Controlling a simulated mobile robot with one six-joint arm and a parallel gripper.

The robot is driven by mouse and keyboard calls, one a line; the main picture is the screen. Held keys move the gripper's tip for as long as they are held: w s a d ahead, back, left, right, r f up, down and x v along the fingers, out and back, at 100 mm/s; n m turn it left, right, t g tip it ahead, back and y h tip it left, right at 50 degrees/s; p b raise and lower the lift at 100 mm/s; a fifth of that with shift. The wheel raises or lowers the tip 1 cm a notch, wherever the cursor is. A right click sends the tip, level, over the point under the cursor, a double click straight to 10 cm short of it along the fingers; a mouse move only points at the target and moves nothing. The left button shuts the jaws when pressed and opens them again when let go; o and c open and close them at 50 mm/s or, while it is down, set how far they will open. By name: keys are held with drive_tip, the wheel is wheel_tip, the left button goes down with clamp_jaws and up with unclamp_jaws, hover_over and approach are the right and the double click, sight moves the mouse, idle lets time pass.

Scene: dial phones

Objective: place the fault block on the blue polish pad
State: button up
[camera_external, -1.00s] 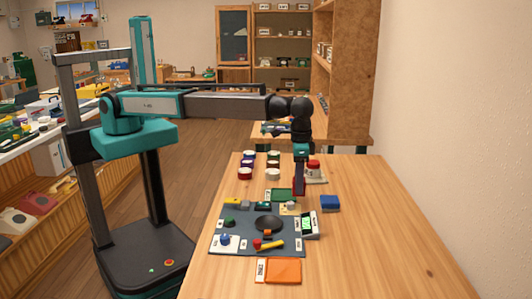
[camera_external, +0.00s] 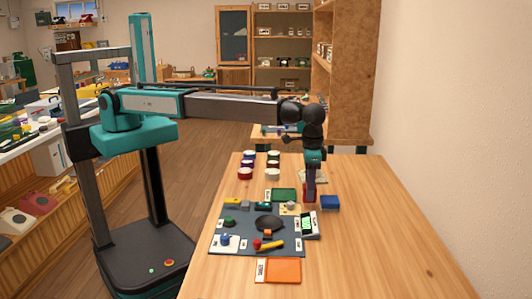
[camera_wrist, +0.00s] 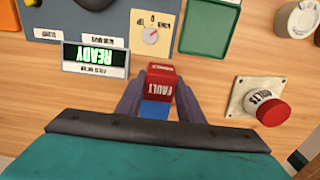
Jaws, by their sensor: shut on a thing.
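The fault block (camera_wrist: 160,88) is red with a white FAULT label. In the wrist view it sits between the two fingers of my gripper (camera_wrist: 158,97), which is shut on it. In the external view my gripper (camera_external: 310,196) points down over the table, just left of the blue polish pad (camera_external: 330,202). The pad also shows in the wrist view (camera_wrist: 155,111), partly hidden behind the block and the fingers. The block appears to be held above the table; its exact height over the pad I cannot tell.
A READY display (camera_wrist: 95,57) stands close to my gripper. A green tray (camera_external: 284,194), a dark mat (camera_external: 230,209) and an orange tray (camera_external: 283,270) lie on the table. The table's right side is clear.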

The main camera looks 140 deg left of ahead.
drive_tip(key=shift+f+p, duration=0.35)
drive_tip(key=shift+f, duration=0.85)
drive_tip(key=shift+f, duration=0.1)
drive_tip(key=o, duration=1.1)
drive_tip(key=shift+r+b, duration=1.55)
drive_tip(key=shift+r, duration=4.55)
drive_tip(key=shift+o, duration=0.3)
